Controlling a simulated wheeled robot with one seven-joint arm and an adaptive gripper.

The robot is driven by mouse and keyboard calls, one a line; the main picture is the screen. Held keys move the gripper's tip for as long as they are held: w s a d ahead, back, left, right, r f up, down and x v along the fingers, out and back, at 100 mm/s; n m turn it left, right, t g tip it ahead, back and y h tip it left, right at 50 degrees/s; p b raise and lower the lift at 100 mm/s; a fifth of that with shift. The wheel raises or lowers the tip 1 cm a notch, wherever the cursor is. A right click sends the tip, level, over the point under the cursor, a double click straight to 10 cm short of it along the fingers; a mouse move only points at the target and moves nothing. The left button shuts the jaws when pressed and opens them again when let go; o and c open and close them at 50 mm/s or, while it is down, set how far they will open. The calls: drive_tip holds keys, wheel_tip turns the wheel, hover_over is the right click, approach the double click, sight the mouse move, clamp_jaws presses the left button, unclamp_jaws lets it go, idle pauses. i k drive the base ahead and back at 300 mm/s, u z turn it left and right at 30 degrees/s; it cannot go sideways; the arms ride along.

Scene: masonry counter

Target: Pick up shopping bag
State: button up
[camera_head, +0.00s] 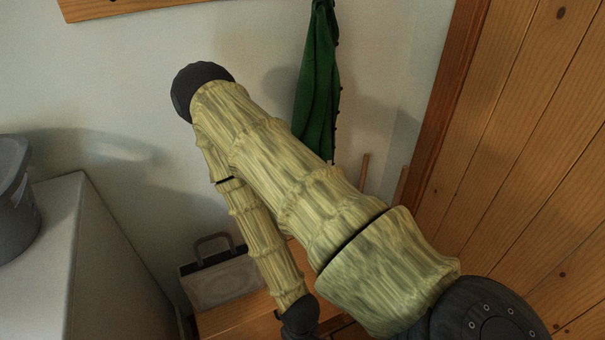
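The shopping bag (222,281) is grey with a darker top edge and a dark arched handle. It stands upright against the wall on a wooden surface, low and left of centre in the head view. My forearm comes down just to the right of the bag and overlaps its right side in the picture. The forearm ends in a dark wrist part at the bottom edge. My gripper's fingers are out of the frame, so I cannot see whether they are open or shut.
A grey counter or cabinet (105,265) with a dark pot (14,205) fills the lower left. A wooden bench-like surface (225,319) lies under the bag. A green cloth or umbrella (318,95) hangs on the wall. A wooden plank door or panel (530,130) stands at right.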

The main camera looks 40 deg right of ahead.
sight(216, 280)
drive_tip(key=z, duration=1.3)
drive_tip(key=k, duration=0.45)
drive_tip(key=u, duration=0.75)
